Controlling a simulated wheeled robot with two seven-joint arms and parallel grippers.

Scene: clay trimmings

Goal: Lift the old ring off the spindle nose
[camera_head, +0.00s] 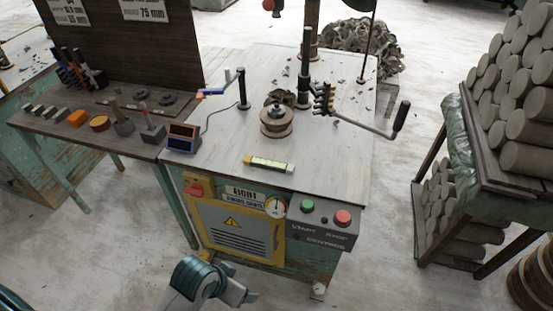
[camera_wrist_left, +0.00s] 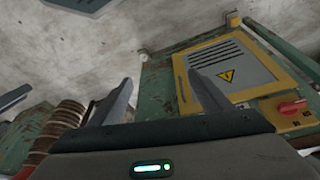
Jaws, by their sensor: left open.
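The spindle (camera_head: 277,128) stands near the middle of the machine's grey top in the head view, a short round tan stack. A dark metal nose with a ring-like collar (camera_head: 277,112) sits on top; at this size I cannot tell the old ring apart from the nose. My left gripper (camera_head: 240,292) is low in front of the machine, well below and apart from the spindle. In the left wrist view its two fingers (camera_wrist_left: 160,85) stand apart with nothing between them. The spindle is not in that view. My right gripper is not in view.
A post with a dark-handled lever (camera_head: 385,128) stands right of the spindle. Clay trimmings (camera_head: 362,45) heap behind. A rack of clay cylinders (camera_head: 475,140) stands at right.

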